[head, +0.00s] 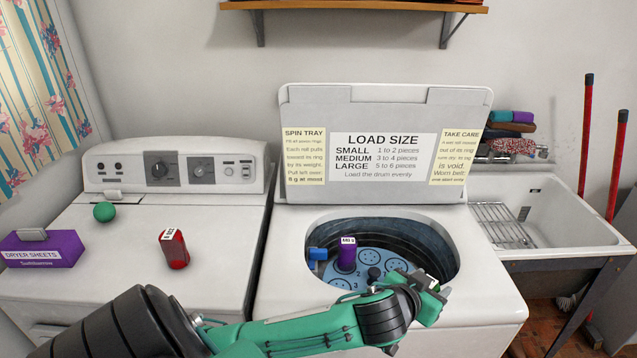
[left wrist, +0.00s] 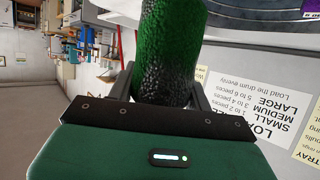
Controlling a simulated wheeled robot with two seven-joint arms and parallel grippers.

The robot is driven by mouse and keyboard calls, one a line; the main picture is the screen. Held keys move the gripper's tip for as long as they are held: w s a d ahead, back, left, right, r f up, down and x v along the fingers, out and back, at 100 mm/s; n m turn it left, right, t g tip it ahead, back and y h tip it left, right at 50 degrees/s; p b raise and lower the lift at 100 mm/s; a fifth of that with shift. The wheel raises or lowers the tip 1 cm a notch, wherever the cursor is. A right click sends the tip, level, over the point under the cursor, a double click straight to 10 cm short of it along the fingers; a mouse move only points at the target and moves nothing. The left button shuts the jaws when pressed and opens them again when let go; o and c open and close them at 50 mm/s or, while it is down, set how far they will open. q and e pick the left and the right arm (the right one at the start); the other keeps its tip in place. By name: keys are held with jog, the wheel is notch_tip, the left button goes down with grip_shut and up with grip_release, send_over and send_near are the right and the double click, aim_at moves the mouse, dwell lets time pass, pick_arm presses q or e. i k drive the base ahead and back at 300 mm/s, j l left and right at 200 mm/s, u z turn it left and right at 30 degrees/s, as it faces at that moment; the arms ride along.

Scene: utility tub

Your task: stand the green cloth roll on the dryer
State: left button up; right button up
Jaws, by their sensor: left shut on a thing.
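The green cloth roll (left wrist: 172,50) fills the top middle of the left wrist view, between the two dark fingers of my left gripper (head: 436,288), which is shut on it. In the head view the gripper is over the front right of the open washer's drum, and I cannot make out the roll there. The dryer (head: 110,275) is the white machine on the left, well to the left of the gripper. My right gripper is not in view.
On the dryer are a green ball (head: 104,211), a red labelled roll (head: 174,249) and a purple dryer sheets box (head: 45,249). A purple roll (head: 347,258) and a blue one (head: 318,254) stand in the washer (head: 480,280). Its labelled lid (head: 385,100) is up.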

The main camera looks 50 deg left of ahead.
aim_at(133, 261)
jog(key=u, duration=1.35)
jog(key=i+j+u, duration=0.1)
jog(key=u, duration=0.35)
jog(key=i+j+u, duration=0.1)
jog(key=u, duration=0.35)
jog(key=i+u, duration=0.15)
jog(key=u, duration=0.25)
